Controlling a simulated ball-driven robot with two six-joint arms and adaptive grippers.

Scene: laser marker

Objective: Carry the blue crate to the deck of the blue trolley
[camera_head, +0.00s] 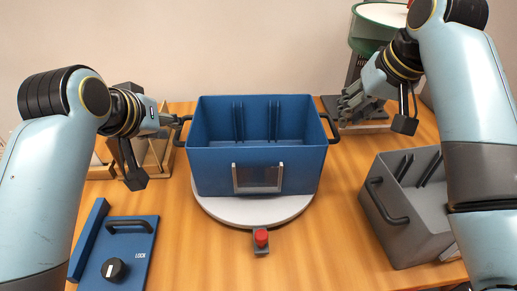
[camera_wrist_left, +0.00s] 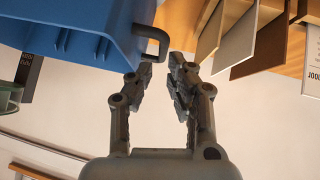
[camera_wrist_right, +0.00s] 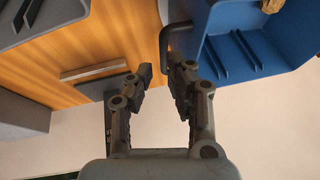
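My left gripper (camera_head: 173,120) is open near the left handle (camera_head: 183,130); in the left wrist view, that handle (camera_wrist_left: 154,36) lies just beyond the spread fingertips (camera_wrist_left: 162,70). My right gripper (camera_head: 345,105) is at the right handle (camera_head: 332,128); in the right wrist view its fingers (camera_wrist_right: 160,72) are apart and empty, with the handle (camera_wrist_right: 168,38) just past the tips. No blue trolley shows in any view.
A grey crate (camera_head: 408,225) stands at the right. A red button (camera_head: 261,238) sits in front of the turntable. Wooden dividers (camera_head: 155,155) stand behind my left gripper. A green-rimmed device (camera_head: 372,35) is back right.

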